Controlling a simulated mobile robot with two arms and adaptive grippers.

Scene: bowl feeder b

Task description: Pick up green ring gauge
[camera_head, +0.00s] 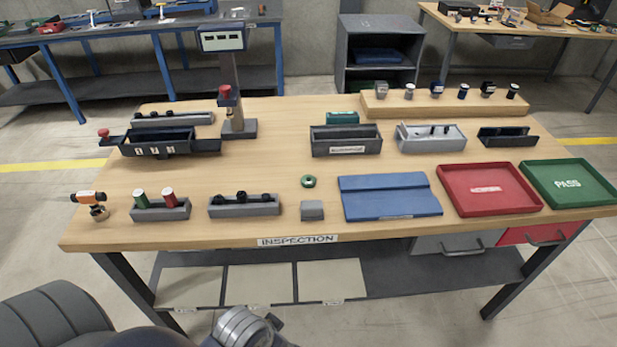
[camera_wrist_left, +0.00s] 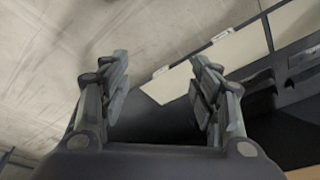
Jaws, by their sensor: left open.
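The green ring gauge (camera_head: 308,182) is a small dark green ring with a hole in its middle. It lies on the wooden inspection table (camera_head: 290,223) near the middle, behind a small grey block (camera_head: 312,210) and left of a blue mat (camera_head: 390,196). In the left wrist view my left gripper (camera_wrist_left: 158,88) is open and empty, with its fingers apart above the floor and the table's lower shelf. The ring gauge is not in the left wrist view. My right gripper does not show in either view.
A grey holder (camera_head: 160,212) with green and red handled gauges and a grey block with black pieces (camera_head: 244,207) stand left of the ring. A red tray (camera_head: 488,190) and a green PASS tray (camera_head: 572,184) lie at right. Bare wood lies behind the ring.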

